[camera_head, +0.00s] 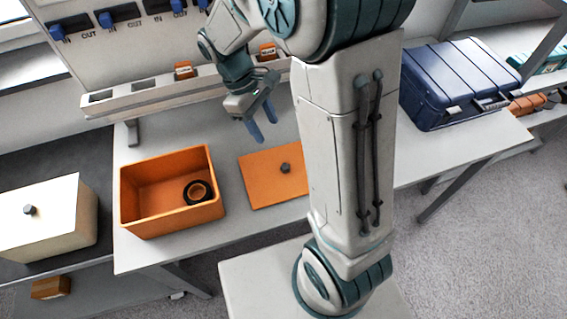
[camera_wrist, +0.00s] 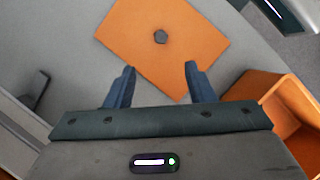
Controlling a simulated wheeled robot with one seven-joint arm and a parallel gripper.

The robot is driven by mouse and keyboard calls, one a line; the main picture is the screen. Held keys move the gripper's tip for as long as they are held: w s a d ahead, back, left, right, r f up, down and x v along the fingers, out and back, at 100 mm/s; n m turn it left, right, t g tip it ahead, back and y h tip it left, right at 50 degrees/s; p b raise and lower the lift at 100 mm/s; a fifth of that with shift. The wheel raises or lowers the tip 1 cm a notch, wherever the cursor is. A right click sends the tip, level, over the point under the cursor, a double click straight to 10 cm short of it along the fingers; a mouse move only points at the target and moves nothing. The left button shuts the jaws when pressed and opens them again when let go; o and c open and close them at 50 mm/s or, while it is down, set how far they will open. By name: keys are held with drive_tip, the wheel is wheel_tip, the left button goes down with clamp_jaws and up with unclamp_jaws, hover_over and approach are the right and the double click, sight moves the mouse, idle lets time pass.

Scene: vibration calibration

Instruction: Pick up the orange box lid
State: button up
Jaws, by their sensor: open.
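The orange box lid (camera_head: 262,184) lies flat on the table in the head view, with a dark round knob (camera_head: 285,168) at its middle; my arm column hides its right end. The lid (camera_wrist: 180,62) also shows in the wrist view, its knob (camera_wrist: 160,37) beyond my fingertips. My gripper (camera_head: 263,129) is open and empty, above the table behind the lid. Its two blue fingers (camera_wrist: 159,72) stand apart in the wrist view, with the lid's near part between and beyond them. The open orange box (camera_head: 150,213) stands left of the lid, with a dark ring-shaped item (camera_head: 198,191) inside.
A cream box with a knobbed lid (camera_head: 50,213) stands at the far left. A blue case (camera_head: 450,82) lies on the table at the right. A panel with blue switches (camera_head: 120,40) and a ledge rises behind the table (camera_head: 235,225).

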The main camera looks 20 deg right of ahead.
sight(285, 166)
drive_tip(key=x, duration=1.4)
drive_tip(key=shift+a+f, duration=0.1)
drive_tip(key=shift+a, duration=0.05)
clamp_jaws()
